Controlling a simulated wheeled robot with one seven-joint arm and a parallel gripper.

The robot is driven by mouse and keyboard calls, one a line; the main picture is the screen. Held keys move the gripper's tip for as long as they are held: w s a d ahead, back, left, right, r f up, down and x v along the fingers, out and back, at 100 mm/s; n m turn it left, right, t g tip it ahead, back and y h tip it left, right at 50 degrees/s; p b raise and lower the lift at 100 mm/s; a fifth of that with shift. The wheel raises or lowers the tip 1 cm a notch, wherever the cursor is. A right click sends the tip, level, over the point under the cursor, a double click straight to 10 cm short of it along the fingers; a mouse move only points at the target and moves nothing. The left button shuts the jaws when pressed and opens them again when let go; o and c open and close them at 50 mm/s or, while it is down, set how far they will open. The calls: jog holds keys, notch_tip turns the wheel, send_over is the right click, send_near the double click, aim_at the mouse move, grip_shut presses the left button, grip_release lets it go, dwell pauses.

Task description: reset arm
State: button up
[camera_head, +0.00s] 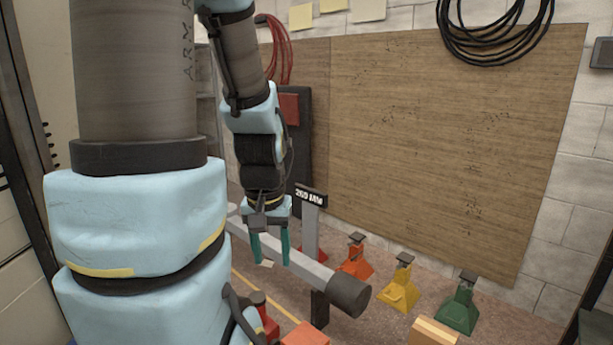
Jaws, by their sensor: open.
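My gripper (268,250) hangs pointing down near the middle of the view, at the end of my light blue and grey arm. Its two green fingers are apart, with nothing seen between them that they hold. Behind and beside the fingers runs a grey bar (314,272) with a dark round end (349,295). I cannot tell whether the fingers touch the bar. My arm's large lower links hide much of the left side.
A post labelled "260 MM" (311,196) stands behind the bar. Orange (355,262), yellow (399,290) and green (459,309) stands line the floor before the wooden panel (450,140). A yellowish block (433,331) lies at the lower right. Cables (495,45) hang on the wall.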

notch_tip(320, 180, up, 17)
jog(key=p, duration=1.4)
jog(key=shift+p, duration=0.35)
jog(key=shift+r, duration=0.1)
